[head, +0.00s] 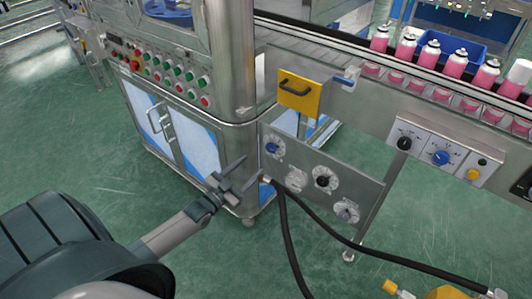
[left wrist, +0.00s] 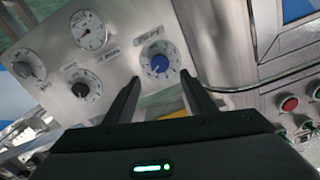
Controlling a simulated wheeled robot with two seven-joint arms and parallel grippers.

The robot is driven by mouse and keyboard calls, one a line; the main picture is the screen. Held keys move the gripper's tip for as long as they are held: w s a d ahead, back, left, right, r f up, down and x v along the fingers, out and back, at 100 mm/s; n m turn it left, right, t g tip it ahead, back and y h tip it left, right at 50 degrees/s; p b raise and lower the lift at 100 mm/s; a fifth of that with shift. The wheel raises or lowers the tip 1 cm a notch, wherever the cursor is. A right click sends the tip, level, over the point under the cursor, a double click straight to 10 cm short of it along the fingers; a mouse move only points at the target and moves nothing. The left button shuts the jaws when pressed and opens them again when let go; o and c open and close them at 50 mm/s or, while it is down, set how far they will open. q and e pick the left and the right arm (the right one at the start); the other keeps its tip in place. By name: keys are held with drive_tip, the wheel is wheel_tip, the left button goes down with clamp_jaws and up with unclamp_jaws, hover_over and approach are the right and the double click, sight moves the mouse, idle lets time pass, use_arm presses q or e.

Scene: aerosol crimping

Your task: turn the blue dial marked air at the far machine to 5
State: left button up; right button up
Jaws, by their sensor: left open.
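A blue dial (head: 273,147) with a pale scale ring is at the upper left of a grey metal panel (head: 302,157) beside the far machine. It also shows in the left wrist view (left wrist: 160,63), just beyond my fingertips. Its label and pointer setting are too small to read surely. A second blue dial (head: 440,157) is on the conveyor's control box at the right. My left gripper (head: 250,168) is open and empty, left of the panel's dial. In the left wrist view its fingers (left wrist: 160,77) point toward the dial, apparently without touching it. My right gripper is not in view.
The panel also carries a round gauge (left wrist: 92,37), a black dial (head: 324,178) and a grey dial (head: 347,211). A yellow plate with a handle (head: 299,94) is above. Black hoses (head: 340,240) hang below. The steel cabinet (head: 190,130) stands close left; pink cans (head: 429,54) line the conveyor.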

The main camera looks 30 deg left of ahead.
sight(270, 149)
use_arm(q)
drive_tip(key=w, duration=0.9)
drive_tip(key=shift+w+d, duration=0.4)
drive_tip(key=c, duration=1)
